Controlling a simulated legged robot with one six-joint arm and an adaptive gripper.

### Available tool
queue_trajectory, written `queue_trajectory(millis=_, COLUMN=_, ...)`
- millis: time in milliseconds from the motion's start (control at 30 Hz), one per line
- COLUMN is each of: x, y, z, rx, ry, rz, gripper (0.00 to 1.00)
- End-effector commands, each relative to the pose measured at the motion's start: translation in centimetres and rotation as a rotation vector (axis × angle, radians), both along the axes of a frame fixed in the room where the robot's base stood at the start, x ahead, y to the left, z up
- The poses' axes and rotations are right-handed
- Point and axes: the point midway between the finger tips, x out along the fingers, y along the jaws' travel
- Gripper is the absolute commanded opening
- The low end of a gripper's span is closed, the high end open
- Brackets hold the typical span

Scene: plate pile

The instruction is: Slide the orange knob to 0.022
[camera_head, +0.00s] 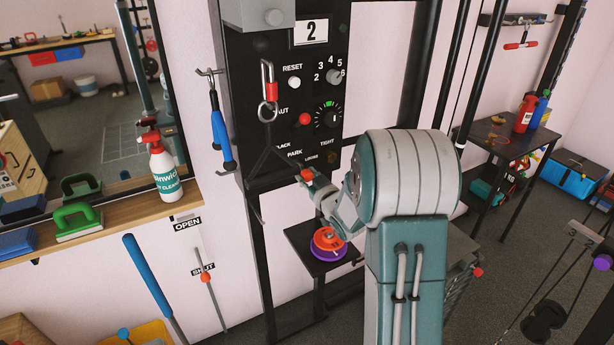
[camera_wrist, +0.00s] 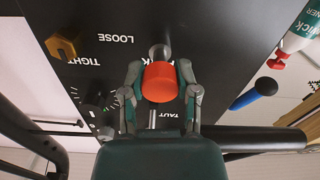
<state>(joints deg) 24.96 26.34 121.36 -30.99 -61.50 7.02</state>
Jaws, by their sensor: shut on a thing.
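The orange knob (camera_wrist: 161,84) sits between the two fingers of my gripper (camera_wrist: 160,72) in the wrist view, with a finger pressed on each side. A grey stem shows beyond it, and a light slot or rod runs below it toward the TAUT label. In the head view the knob (camera_head: 307,174) shows small at my gripper's tip (camera_head: 312,180), in front of the lower part of the black panel (camera_head: 262,60), near the PARK and LOOSE labels. My wrist hides part of the panel there. The knob's exact setting cannot be read.
A dial (camera_head: 328,115) and a red button (camera_head: 304,119) are on the panel above. A carabiner (camera_head: 268,90) hangs at its left. Orange and purple discs (camera_head: 328,241) lie on a low shelf beneath my gripper. A wall slider (camera_head: 207,277) stands at the left.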

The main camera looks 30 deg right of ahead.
Motion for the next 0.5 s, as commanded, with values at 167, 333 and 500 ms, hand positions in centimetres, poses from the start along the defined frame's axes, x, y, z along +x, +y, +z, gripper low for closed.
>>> queue_trajectory(millis=167, x=1.2, y=0.1, z=-0.1, rx=0.0, ry=0.001, rz=0.002, gripper=0.0)
queue_trajectory(millis=333, x=2.7, y=0.1, z=0.0, rx=0.001, ry=-0.001, rz=0.0, gripper=0.0)
queue_trajectory(millis=500, x=2.7, y=0.1, z=0.0, rx=0.0, ry=-0.001, rz=0.0, gripper=0.0)
